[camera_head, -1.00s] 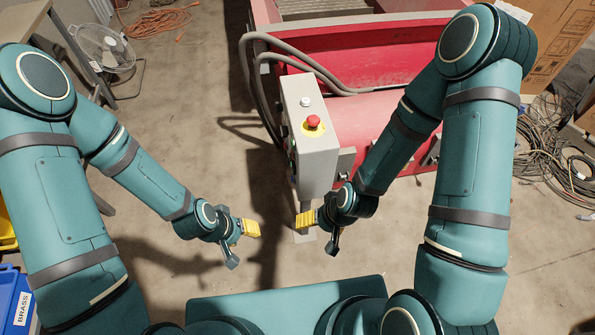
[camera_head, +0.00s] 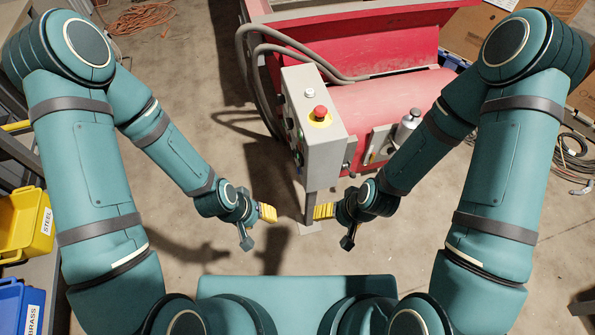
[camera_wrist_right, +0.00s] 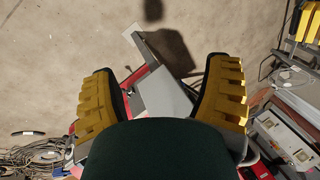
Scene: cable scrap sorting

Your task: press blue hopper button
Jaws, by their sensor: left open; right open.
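The grey control box (camera_head: 318,152) stands on a post in front of the red machine. A red mushroom button on a yellow plate (camera_head: 320,114) and a small white button (camera_head: 309,93) are on its top. Small buttons show edge-on along its left side (camera_head: 294,137); I cannot make out a blue one. My left gripper (camera_head: 268,213) is open and empty, left of the post and below the box in the picture. My right gripper (camera_head: 325,211) is open, just right of the post, its yellow fingers also in the wrist view (camera_wrist_right: 165,95). Neither visibly touches the box.
The red machine (camera_head: 400,95) fills the back, with grey hoses (camera_head: 300,50) looping behind the box. A yellow STEEL bin (camera_head: 25,225) and a blue BRASS bin (camera_head: 20,305) stand at the left. Coiled cables (camera_head: 572,165) lie at the right. Floor left of the box is clear.

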